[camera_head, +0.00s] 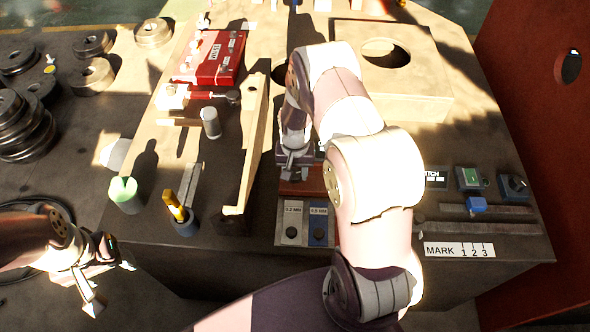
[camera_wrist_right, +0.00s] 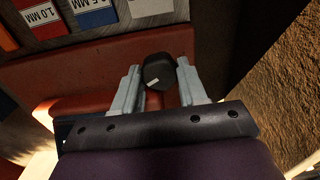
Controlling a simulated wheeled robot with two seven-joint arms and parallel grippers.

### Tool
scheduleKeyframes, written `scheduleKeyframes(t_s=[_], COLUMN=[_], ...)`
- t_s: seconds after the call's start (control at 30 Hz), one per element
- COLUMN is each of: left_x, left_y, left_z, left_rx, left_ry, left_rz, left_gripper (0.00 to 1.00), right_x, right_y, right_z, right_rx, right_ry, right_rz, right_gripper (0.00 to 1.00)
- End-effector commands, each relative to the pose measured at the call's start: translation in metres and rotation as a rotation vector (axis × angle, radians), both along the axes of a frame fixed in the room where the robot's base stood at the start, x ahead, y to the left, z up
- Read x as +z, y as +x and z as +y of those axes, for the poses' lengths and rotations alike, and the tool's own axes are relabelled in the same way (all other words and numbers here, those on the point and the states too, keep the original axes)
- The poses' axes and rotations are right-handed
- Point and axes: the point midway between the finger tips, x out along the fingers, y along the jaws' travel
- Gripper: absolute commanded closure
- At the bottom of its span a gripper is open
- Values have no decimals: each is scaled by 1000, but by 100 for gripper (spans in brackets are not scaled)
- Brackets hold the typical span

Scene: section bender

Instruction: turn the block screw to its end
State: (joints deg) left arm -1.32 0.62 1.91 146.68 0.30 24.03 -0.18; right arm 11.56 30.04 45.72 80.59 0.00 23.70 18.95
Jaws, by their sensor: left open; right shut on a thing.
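The block screw's black knob (camera_wrist_right: 160,72), with a white mark on its face, sits between the two fingers of my right gripper (camera_wrist_right: 157,84) in the right wrist view. The gripper is shut on it. Behind it is a red block (camera_wrist_right: 90,75), which also shows in the head view (camera_head: 302,188) under the right gripper (camera_head: 291,168). My arm hides much of the block, and the screw itself cannot be made out in the head view. My left gripper (camera_head: 112,277) is open and empty at the lower left, off the table's front edge.
Labelled thickness pieces (camera_head: 318,232) lie in front of the red block. A wooden bar (camera_head: 253,150), a green-topped cup (camera_head: 124,194) and a yellow-handled tool (camera_head: 175,206) stand to the left. A MARK scale (camera_head: 459,250) and switches (camera_head: 468,178) are at the right.

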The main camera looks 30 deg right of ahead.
Motion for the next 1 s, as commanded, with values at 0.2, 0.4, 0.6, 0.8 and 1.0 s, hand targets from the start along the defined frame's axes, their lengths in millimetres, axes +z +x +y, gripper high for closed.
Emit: scheduleKeyframes(t_s=[0.2, 0.4, 0.6, 0.8, 1.0], left_x=[2, 3, 4, 4, 4], left_y=[0, 0, 0, 0, 0], left_z=[0, 0, 0, 0, 0], left_rx=[0, 0, 0, 0, 0], left_ry=[0, 0, 0, 0, 0], left_rz=[0, 0, 0, 0, 0], left_gripper=[33, 33, 33, 33, 33], right_x=[1, 1, 1, 1, 1], right_y=[1, 1, 1, 1, 1], right_z=[0, 0, 0, 0, 0], right_rx=[166, 289, 367, 402, 408], right_ry=[0, 0, -1, -1, -1], right_rz=[-1, -3, -3, -4, -4], right_gripper=[89, 89, 89, 89, 89])
